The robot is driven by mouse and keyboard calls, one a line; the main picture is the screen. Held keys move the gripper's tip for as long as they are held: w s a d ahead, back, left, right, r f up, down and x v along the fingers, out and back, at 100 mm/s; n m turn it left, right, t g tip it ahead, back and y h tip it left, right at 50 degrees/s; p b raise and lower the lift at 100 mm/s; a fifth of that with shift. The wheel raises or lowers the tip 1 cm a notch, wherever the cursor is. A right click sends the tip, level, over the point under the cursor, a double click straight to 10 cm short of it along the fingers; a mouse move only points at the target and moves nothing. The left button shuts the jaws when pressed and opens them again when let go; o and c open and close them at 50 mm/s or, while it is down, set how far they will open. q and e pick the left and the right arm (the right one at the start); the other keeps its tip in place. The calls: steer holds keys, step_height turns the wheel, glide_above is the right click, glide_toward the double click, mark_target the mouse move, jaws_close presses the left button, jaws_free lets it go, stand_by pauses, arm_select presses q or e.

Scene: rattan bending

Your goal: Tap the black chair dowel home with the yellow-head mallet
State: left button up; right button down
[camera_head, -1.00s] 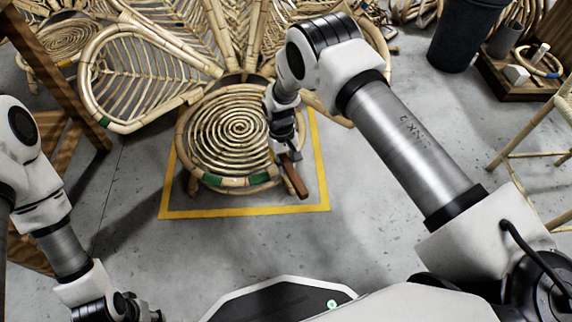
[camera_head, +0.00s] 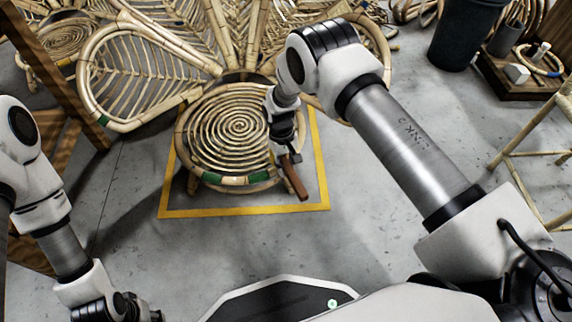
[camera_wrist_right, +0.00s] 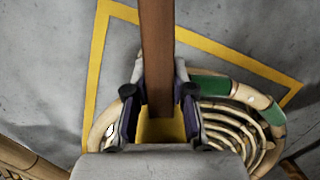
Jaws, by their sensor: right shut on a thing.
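My right gripper (camera_head: 287,152) is shut on the mallet's brown wooden handle (camera_head: 296,180), at the right front edge of the round rattan chair seat (camera_head: 232,122). In the right wrist view the handle (camera_wrist_right: 157,55) runs between the fingers (camera_wrist_right: 159,105). Part of the yellow head (camera_wrist_right: 162,129) shows below it, close to the seat rim; I cannot tell if they touch. I cannot make out the black dowel in either view. My left gripper (camera_head: 142,312) is at the bottom left, partly cut off, well away from the chair.
The chair stands inside a yellow floor square (camera_head: 245,212). Its fan-shaped rattan back (camera_head: 150,65) spreads behind the seat. A wooden frame (camera_head: 65,85) is at the left, a stool (camera_head: 530,155) at the right, and a dark bin (camera_head: 465,35) at the back right. Grey floor in front is clear.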

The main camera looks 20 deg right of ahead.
steer(key=p+v, duration=0.1)
steer(key=p, duration=0.2)
steer(key=shift+s+r, duration=0.1)
steer(key=shift+r, duration=0.3)
arm_select(q)
steer(key=shift+r, duration=0.85)
arm_select(e)
steer(key=shift+f, duration=0.1)
arm_select(q)
steer(key=shift+f+b, duration=0.25)
steer(key=shift+b, duration=0.05)
arm_select(e)
steer(key=shift+f, duration=0.5)
arm_select(q)
steer(key=shift+r+p, duration=0.35)
arm_select(e)
steer(key=shift+r, duration=0.15)
